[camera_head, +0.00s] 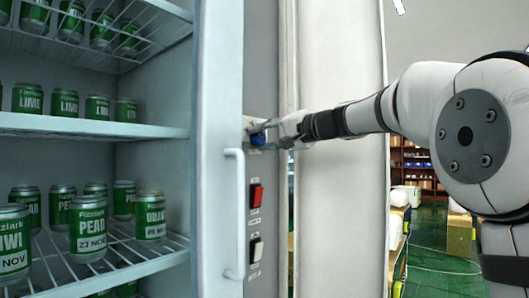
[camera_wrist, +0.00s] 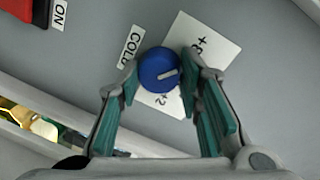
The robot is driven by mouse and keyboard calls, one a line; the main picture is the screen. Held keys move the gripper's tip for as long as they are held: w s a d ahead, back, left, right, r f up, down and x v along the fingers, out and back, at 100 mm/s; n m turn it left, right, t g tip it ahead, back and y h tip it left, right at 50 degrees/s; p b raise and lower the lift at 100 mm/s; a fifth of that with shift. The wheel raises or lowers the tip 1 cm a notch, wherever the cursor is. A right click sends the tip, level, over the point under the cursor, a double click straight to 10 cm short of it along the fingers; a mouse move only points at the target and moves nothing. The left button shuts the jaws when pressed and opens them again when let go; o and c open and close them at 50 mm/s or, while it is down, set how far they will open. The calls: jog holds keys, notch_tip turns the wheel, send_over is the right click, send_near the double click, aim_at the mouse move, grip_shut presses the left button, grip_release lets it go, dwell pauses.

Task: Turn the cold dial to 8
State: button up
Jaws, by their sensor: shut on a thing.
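The cold dial is a round blue knob (camera_wrist: 159,69) with a pale pointer line, on the grey panel beside the "COLD" label (camera_wrist: 134,46) in the wrist view. The pointer is aimed to the right in that view, between the visible marks "+8" and "+2" on the white scale plate (camera_wrist: 213,40). My gripper (camera_wrist: 160,76) has its two teal-lined fingers on either side of the knob, closed on it. In the head view the knob (camera_head: 258,138) shows at the tip of my gripper (camera_head: 262,130), partly covered.
Shelves of green cans (camera_head: 86,228) fill the left.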

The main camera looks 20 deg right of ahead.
jog(key=shift+a+n+b, duration=0.1)
jog(key=shift+n+b, duration=0.5)
jog(key=shift+b, duration=0.15)
jog(key=o, duration=1.2)
jog(key=shift+c, duration=0.2)
jog(key=shift+s, duration=0.1)
jog(key=v, duration=1.2)
jog(key=shift+a, duration=0.1)
jog(key=shift+f, duration=0.1)
